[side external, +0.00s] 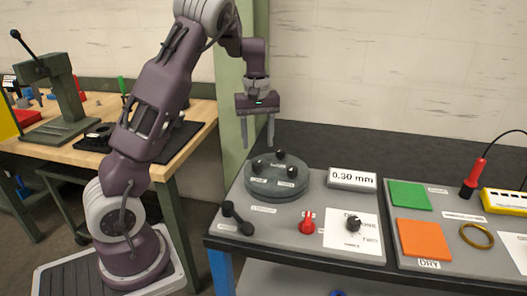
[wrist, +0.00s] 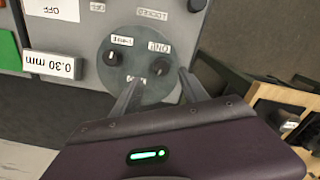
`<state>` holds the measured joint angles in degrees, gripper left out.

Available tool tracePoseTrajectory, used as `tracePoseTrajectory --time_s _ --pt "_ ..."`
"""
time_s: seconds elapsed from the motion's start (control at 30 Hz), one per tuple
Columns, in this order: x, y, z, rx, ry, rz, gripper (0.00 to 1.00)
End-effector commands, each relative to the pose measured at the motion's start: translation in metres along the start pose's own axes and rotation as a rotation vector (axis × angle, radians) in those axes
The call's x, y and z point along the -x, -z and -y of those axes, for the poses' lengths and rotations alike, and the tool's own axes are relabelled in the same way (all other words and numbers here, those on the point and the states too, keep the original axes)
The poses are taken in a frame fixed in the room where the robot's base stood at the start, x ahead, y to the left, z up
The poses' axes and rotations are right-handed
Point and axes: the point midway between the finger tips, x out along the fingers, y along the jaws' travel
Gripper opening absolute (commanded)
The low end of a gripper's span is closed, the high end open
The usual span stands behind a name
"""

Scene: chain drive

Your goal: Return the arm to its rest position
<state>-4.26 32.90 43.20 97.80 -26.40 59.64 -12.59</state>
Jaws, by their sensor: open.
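My gripper (side external: 259,132) hangs from my purple arm above the back left of the grey work panel (side external: 229,257) in the side external view. Its two fingers point down, spread apart, with nothing between them. In the wrist view my gripper (wrist: 157,82) is also open and empty. Beyond its fingertips is a round grey-green disc (side external: 262,187) with several black knobs on top; the disc also shows in the wrist view (wrist: 133,75). The gripper is above the disc and apart from it.
A "0.30 mm" display (side external: 352,179), a red knob (side external: 307,222) and a black lever (side external: 237,217) sit on the panel. To the right are a green pad (side external: 410,195), an orange pad (side external: 423,240) and a brass ring (side external: 477,236). A wooden bench (side external: 197,112) with a press (side external: 62,95) stands at left.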

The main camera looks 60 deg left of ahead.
Motion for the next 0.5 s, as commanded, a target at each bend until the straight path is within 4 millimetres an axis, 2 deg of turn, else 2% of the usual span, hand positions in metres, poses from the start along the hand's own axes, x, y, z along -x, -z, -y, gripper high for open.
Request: tracePoseTrajectory --time_s 0.07,0.17,0.2,0.3,0.4,0.5 --pt "0.022 -0.027 -0.004 -0.067 -0.059 0.015 0.52" --pt "0.067 -0.094 -0.001 -0.264 -0.172 0.025 0.52" --pt "0.084 -0.125 0.005 -0.367 -0.214 0.013 0.52" --pt "0.114 -0.198 0.035 -0.635 -0.289 -0.060 0.52" --pt "0.122 -0.251 0.072 -0.881 -0.317 -0.183 0.52" --pt "0.117 -0.281 0.103 -1.057 -0.309 -0.309 0.52"
